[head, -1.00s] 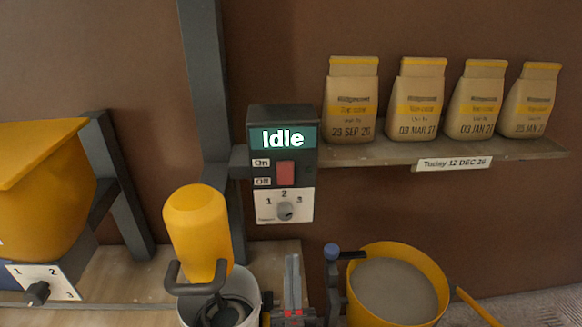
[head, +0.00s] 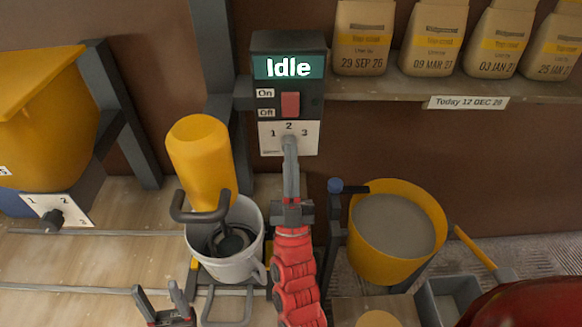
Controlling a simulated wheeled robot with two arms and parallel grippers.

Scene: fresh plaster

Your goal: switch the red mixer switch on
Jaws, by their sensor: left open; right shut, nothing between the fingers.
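The red switch (head: 290,105) is on the front of a dark mixer control box (head: 315,108), beside On and Off labels; I cannot tell its position for sure. The display above it (head: 288,67) reads "Idle". Below is a white dial plate (head: 310,144) marked 1, 2, 3; its knob is mostly hidden by my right gripper. My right gripper (head: 289,147) is shut and empty, its tips in front of the knob, just below the red switch; contact is unclear. My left gripper (head: 160,297) is open and empty at the bottom, left of centre.
A yellow mixer (head: 200,160) stands over a white bucket (head: 240,262). A yellow tub of grey plaster (head: 395,230) is at the right. Several bags (head: 362,40) stand on a shelf (head: 390,88). A yellow hopper (head: 40,120) with another dial (head: 52,219) is at the left.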

